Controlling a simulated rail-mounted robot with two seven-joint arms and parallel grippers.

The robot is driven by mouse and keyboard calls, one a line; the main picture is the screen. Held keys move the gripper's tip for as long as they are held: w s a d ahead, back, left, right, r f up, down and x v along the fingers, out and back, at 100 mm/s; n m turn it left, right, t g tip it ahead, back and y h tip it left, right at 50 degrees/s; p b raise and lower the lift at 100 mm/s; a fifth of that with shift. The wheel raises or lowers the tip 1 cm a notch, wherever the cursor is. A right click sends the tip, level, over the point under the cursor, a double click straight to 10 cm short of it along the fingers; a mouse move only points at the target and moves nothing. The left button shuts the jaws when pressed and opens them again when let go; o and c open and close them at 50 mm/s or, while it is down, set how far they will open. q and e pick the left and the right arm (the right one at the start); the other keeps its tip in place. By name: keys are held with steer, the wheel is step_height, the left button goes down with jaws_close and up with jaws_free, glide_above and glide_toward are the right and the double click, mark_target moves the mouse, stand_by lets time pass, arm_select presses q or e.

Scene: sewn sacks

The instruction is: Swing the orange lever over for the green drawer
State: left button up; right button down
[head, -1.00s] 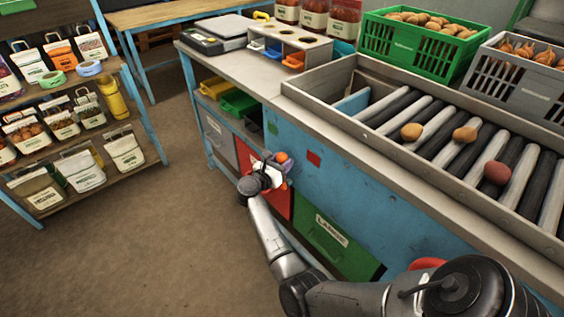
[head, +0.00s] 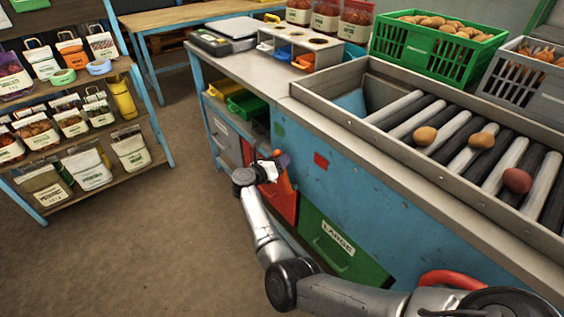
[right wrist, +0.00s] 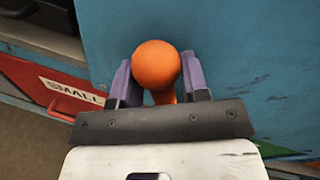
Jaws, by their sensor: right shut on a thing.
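The orange lever shows in the right wrist view as a round orange knob (right wrist: 157,65) on a short stem. My right gripper (right wrist: 157,82) is shut on it, with one purple finger on each side. In the head view my right gripper (head: 279,162) is at the blue front of the bench and partly hides the lever. The green drawer (head: 340,248), labelled LARGE, is low in the bench front, right of and below the gripper. A red drawer (right wrist: 55,85) labelled SMALL is at the left of the right wrist view. My left gripper is not in view.
The bench holds a roller tray (head: 330,108) with several potatoes, and a green crate (head: 420,52) stands behind it. A shelf with sacks (head: 88,168) stands at the left. The floor (head: 170,235) between shelf and bench is clear.

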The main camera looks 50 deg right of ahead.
steer(key=c, duration=1)
jaws_free()
steer(key=shift+f, duration=0.2)
steer(key=o, duration=0.4)
steer(key=shift+w+r, duration=0.1)
steer(key=shift+w, duration=0.05)
steer(key=shift+a, duration=0.1)
steer(key=shift+a+r, duration=0.15)
steer(key=shift+a, duration=0.25)
steer(key=a+p, duration=0.1)
steer(key=a, duration=0.3)
steer(key=a+p, duration=0.1)
steer(key=a, duration=0.3)
steer(key=a+p, duration=0.1)
steer(key=a, duration=0.3)
steer(key=shift+w+a+r, duration=0.4)
